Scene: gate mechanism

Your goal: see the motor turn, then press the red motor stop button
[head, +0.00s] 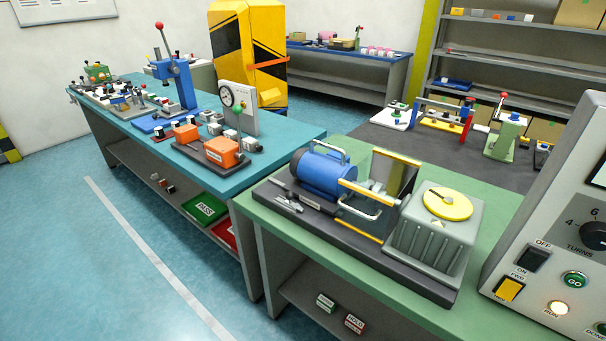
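The blue motor (322,172) sits on a dark base plate on the green-topped bench, with a clear guard (392,172) beside it. A ribbed grey housing (436,245) with a yellow disc (447,205) on top stands at the right end of the plate. One picture does not show whether the motor turns. A control panel (560,245) at the right edge is partly cut off. It has a green GO button (575,280), a lit RUN lamp (557,308), a TURNS knob (594,235) and switches. I see no red stop button on its visible part. Neither gripper is in view.
A teal bench (270,140) with a blue press (176,85) and orange blocks (222,151) stands to the left. A yellow-black machine (248,50) and shelves (520,50) are behind. The floor at lower left is clear.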

